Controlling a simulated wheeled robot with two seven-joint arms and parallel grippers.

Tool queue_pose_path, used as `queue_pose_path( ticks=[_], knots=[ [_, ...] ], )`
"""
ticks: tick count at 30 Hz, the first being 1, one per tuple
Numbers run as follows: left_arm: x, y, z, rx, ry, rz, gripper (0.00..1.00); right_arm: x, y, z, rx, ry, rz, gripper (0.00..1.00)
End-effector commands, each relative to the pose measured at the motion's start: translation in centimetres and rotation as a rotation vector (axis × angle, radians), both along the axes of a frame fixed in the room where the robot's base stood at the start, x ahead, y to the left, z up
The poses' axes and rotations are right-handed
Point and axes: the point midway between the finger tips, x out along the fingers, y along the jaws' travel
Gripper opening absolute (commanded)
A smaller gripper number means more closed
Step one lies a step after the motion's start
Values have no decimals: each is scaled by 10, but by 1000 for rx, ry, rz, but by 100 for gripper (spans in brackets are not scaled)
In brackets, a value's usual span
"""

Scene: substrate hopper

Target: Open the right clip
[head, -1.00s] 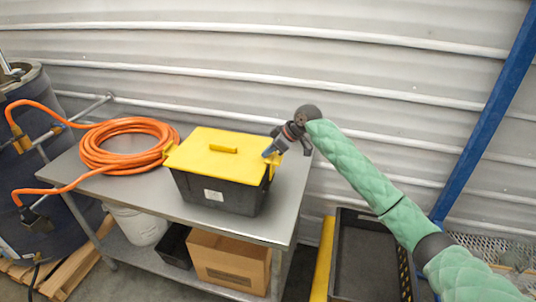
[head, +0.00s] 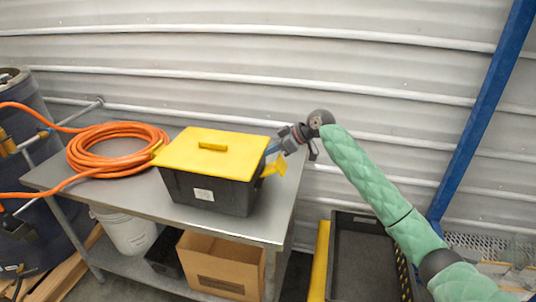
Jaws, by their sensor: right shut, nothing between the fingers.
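A dark box (head: 208,195) with a yellow lid (head: 190,151) sits on the metal table. The right clip (head: 275,167), yellow, sticks outward from the box's right side, tilted away from the wall. The left clip (head: 157,147) shows as a small yellow piece at the lid's left edge. My right gripper (head: 275,148) is shut and empty, just above the right clip and beside the lid's right edge. I cannot tell whether its fingertips touch the clip. My left gripper is not in view.
A coiled orange hose (head: 112,148) lies left of the box on the metal table (head: 140,199). A blue drum (head: 25,100) stands at far left. A cardboard box (head: 222,264) and a white bucket (head: 130,232) sit on the lower shelf. A black crate (head: 358,262) stands at right.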

Motion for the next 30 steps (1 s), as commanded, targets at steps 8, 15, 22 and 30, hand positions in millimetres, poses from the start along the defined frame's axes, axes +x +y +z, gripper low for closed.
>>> queue_pose_path(
  ticks=[8,15,22,30],
  knots=[
    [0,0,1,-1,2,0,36,0,0,1,2,-1,-1,0],
    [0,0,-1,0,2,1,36,2,7,-1,2,-1,1,0],
    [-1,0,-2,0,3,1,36,5,14,-3,1,-1,-1,0],
    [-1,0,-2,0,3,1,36,5,14,-4,1,-1,-1,0]
  ],
)
